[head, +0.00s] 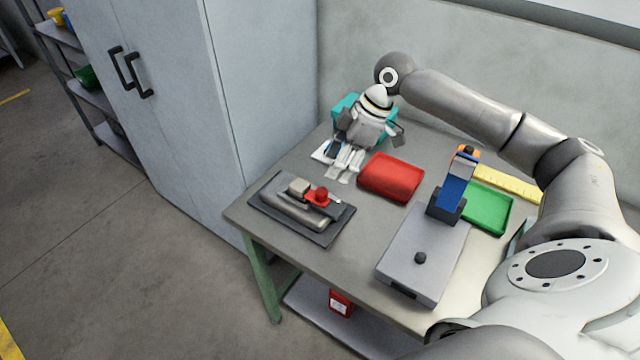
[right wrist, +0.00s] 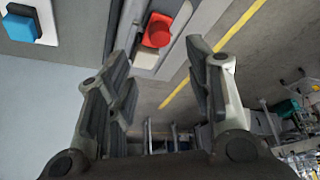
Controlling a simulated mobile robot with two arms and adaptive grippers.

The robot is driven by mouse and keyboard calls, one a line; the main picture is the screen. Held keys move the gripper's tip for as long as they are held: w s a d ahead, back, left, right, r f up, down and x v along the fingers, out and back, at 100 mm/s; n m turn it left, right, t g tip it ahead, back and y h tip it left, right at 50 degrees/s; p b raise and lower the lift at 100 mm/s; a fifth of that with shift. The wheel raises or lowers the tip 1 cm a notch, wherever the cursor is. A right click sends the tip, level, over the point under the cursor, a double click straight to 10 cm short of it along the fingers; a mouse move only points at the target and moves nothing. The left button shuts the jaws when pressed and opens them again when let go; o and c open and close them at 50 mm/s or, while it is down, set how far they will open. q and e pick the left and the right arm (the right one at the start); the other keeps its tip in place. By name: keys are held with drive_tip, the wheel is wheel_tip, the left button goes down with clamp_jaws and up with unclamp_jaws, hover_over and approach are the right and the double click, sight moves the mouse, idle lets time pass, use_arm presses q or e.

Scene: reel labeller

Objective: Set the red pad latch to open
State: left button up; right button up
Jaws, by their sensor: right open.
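The reel labeller, a grey device on a dark base plate (head: 335,233), lies at the left front of the table. A red knob-like part (head: 320,196), which looks like the pad latch, sits on top of it. Its exact setting is too small to tell. My right gripper (head: 369,141) is over the back of the table, beyond the labeller and apart from it. In the right wrist view its two fingers (right wrist: 168,80) are spread with nothing between them. A red part (right wrist: 157,31) shows beyond the fingers, near the top. My left gripper is not in view.
A red tray (head: 391,177) and a green tray (head: 487,208) lie on the table (head: 345,262). A grey base (head: 425,262) with a blue upright part stands at the front right. A teal bin (head: 347,103) and pale strips (head: 346,162) are near my gripper. A cabinet (head: 165,100) stands left.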

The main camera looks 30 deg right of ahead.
sight(322, 191)
drive_tip(key=p+x, duration=0.1)
drive_tip(key=x, duration=0.7)
drive_tip(key=shift+a+f+p, duration=0.15)
drive_tip(key=shift+f+p, duration=0.2)
drive_tip(key=shift+w+a+f, duration=0.1)
drive_tip(key=shift+w+f, duration=0.05)
drive_tip(key=shift+f, duration=0.3)
clamp_jaws()
